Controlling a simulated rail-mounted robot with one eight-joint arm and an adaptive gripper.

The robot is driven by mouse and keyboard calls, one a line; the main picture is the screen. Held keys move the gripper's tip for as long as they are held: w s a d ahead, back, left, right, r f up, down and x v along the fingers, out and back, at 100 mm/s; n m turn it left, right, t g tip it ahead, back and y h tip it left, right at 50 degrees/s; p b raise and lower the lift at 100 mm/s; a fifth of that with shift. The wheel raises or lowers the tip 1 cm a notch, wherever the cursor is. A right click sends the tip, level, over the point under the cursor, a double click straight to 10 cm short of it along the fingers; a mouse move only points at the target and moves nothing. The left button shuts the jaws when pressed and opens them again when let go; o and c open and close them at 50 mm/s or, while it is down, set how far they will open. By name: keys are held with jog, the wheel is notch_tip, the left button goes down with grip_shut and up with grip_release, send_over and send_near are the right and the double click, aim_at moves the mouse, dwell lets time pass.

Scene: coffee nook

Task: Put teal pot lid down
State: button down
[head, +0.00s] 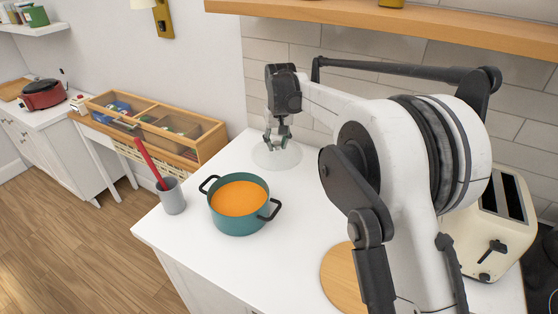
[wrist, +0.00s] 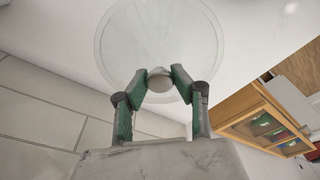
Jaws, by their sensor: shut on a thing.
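The pot lid (head: 264,158) is a clear round disc at the back of the white counter, near the tiled wall. It also shows in the wrist view (wrist: 130,35), with a pale round knob (wrist: 159,84) at its middle. My gripper (head: 277,141) is shut on the knob from above, and its green-padded fingers show on both sides of it in the wrist view (wrist: 159,80). I cannot tell whether the lid touches the counter or hangs just above it. The teal pot (head: 238,223) stands uncovered in front of the lid, filled with orange soup.
A grey cup (head: 173,198) with a red-handled utensil stands left of the pot. A round wooden board (head: 340,278) lies at the front right, partly behind my arm. A cream toaster (head: 490,240) stands at the right. Counter between pot and board is clear.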

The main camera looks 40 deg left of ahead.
aim_at(278, 145)
jog(key=shift+f+p, duration=0.3)
jog(key=shift+f, duration=2.8)
jog(key=shift+f, duration=0.15)
jog(key=c, duration=1.4)
grip_release()
jog(key=shift+c, duration=0.2)
jog(key=r, duration=0.4)
jog(key=d+r, duration=0.1)
jog(key=r, duration=0.3)
jog(key=s+r+b, duration=0.1)
jog(key=r, duration=0.3)
jog(key=shift+d+r, duration=0.1)
jog(key=shift+d, duration=0.1)
